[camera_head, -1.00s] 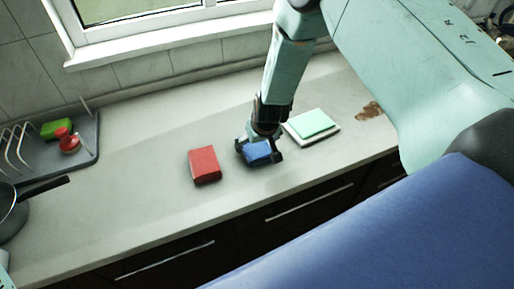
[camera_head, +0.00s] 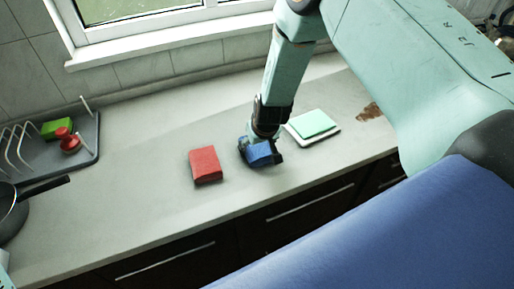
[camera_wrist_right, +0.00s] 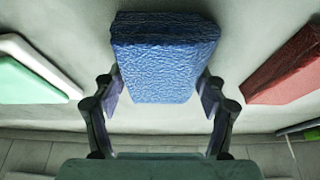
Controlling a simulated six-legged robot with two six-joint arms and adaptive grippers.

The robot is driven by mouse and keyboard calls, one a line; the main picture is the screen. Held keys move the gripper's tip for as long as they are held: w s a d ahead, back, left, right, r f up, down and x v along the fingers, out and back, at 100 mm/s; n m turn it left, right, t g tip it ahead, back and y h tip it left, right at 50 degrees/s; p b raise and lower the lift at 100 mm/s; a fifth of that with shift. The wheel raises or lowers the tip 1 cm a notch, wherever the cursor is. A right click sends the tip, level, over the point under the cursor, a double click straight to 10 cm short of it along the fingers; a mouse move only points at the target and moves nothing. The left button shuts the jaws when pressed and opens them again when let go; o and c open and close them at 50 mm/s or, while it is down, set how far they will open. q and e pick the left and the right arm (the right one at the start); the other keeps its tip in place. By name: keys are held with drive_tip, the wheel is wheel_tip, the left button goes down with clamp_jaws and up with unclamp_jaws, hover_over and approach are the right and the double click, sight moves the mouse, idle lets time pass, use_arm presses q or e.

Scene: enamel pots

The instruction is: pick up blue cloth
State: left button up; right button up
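The blue cloth (camera_head: 259,154) is a thick folded block on the grey counter, right of the red cloth. It fills the upper middle of the right wrist view (camera_wrist_right: 165,58). My right gripper (camera_head: 261,151) reaches down over it from above. In the right wrist view its two fingers (camera_wrist_right: 161,88) press against the left and right sides of the cloth. The gripper is shut on the cloth, which shows no clear gap above the counter. My left gripper is not in view.
A red cloth (camera_head: 205,164) lies to the left. A mint-green cloth on a white one (camera_head: 313,124) lies to the right. A dish rack (camera_head: 88,150) and a dark pan (camera_head: 12,212) stand at the far left. A brown patch (camera_head: 369,112) marks the counter.

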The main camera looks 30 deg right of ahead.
drive_tip(key=c, duration=0.7)
